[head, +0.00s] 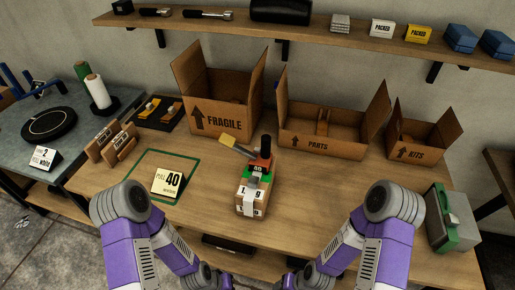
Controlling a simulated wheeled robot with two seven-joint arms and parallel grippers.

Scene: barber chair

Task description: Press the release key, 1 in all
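A small device (257,182) stands near the middle of the wooden workbench (320,195). It has a tan lower body with a white printed strip, green and red parts, a black knob on top and a yellow-tipped lever sticking out to the left. No part is clearly marked as the release key, and I cannot tell which part it is. A card (168,182) reading "PULL 40" stands inside a green outline left of the device. My two arms bend inward at the bottom of the view, below the device. Their gripper fingers do not show clearly.
Open cartons marked FRAGILE (222,105), PARTS (320,135) and KITS (420,135) line the back. A green and grey box (452,220) stands at the right end. A dark side table (60,135) is at left. Bench room is clear right of the device.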

